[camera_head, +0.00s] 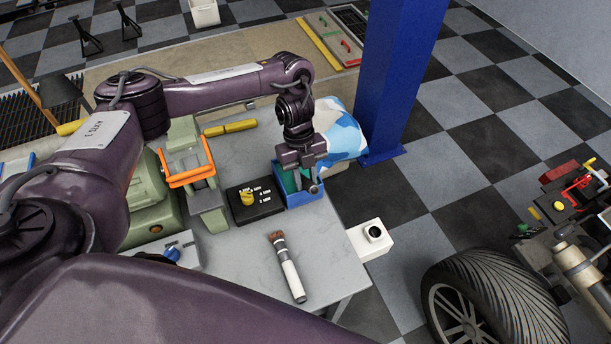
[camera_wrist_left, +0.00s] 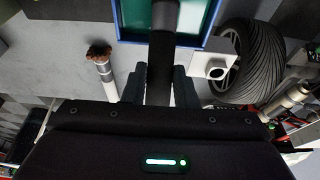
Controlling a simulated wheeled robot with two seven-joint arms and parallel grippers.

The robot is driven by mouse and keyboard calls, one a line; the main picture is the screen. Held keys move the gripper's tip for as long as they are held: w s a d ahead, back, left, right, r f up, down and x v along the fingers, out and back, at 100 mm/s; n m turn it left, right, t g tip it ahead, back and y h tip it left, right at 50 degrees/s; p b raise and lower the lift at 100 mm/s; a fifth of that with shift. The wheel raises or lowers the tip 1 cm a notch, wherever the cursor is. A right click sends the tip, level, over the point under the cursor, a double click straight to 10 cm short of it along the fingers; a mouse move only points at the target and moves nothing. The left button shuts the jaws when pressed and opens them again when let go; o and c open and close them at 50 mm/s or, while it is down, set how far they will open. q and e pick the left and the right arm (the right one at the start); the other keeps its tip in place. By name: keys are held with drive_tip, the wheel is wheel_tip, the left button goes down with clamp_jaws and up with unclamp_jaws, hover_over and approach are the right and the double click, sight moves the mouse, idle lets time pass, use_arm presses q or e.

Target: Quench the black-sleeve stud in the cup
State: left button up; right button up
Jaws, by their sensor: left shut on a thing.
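My left gripper (camera_head: 303,178) points down at the blue open tub (camera_head: 303,199), which has a teal-green inside. In the left wrist view its fingers (camera_wrist_left: 171,88) are shut on a black cylindrical stud (camera_wrist_left: 160,75), whose greyer end (camera_wrist_left: 165,14) shows against the tub (camera_wrist_left: 203,40). I cannot tell whether the stud touches the contents. A white block with a dark round opening (camera_head: 363,245), possibly a cup, stands at the table's right edge; it also shows in the left wrist view (camera_wrist_left: 206,72). My right gripper is not in view.
A black block with a yellow knob (camera_head: 267,208) sits left of the tub. A brush with a white handle (camera_head: 291,277) lies on the grey table (camera_head: 325,245). A blue-and-white bag (camera_head: 343,133) and blue post (camera_head: 392,80) stand behind. An orange-framed green machine (camera_head: 189,176) is left.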

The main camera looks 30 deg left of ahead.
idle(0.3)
use_arm(q)
drive_tip(key=shift+r, duration=0.2)
wheel_tip(320, 180, up, 6)
drive_tip(key=p, duration=0.5)
drive_tip(key=shift+f, duration=0.15)
wheel_tip(320, 180, up, 4)
drive_tip(key=p, duration=0.4)
